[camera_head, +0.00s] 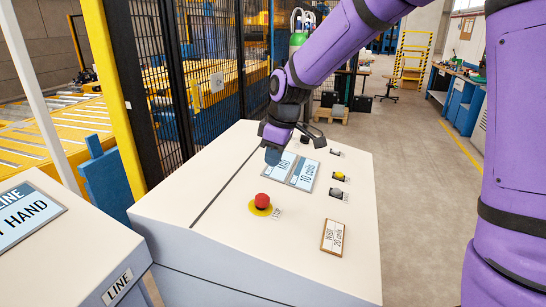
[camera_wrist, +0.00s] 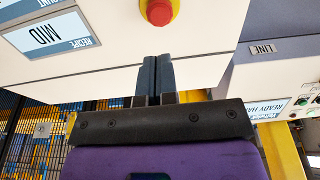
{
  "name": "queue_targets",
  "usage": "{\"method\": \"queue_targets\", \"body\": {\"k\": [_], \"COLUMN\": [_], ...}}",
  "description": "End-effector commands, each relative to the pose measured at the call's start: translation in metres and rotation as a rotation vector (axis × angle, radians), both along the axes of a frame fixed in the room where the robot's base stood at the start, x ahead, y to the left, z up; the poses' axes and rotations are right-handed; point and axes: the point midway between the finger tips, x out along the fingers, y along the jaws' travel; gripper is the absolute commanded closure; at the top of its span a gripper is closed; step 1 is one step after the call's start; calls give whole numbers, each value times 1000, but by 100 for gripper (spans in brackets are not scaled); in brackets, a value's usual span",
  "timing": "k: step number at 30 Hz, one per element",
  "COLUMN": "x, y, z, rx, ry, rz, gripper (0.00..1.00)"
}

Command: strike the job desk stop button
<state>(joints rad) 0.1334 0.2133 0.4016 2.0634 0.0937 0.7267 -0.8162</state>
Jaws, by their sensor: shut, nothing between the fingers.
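The stop button is a red mushroom head (camera_head: 263,201) on a yellow round base, on the sloped cream top of the job desk (camera_head: 221,212), with a small label beside it. In the wrist view the red button (camera_wrist: 159,12) is at the top edge, just beyond the fingertips. My gripper (camera_head: 273,156) hangs over the desk, above and behind the button in the head view, apart from it. Its two dark fingers (camera_wrist: 158,60) are closed together with nothing between them.
Two display plates (camera_head: 306,174) lie on the desk behind the button, with a yellow button (camera_head: 340,176) and a wooden-framed card (camera_head: 334,238) to the right. A second desk marked LINE (camera_head: 62,250) stands at left. A black mesh fence (camera_head: 165,90) runs behind.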

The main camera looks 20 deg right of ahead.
Motion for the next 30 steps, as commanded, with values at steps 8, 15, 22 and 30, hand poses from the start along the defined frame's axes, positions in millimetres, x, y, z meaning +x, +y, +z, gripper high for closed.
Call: {"method": "queue_targets", "body": {"k": [8, 15, 22, 30], "x": [5, 10, 12, 12], "y": [10, 17, 19, 19], "z": [-53, -89, -105, -106], "rx": [0, 1, 0, 0], "ry": [4, 2, 0, 0], "rz": [1, 0, -1, -1], "gripper": [100, 100, 100, 100]}}
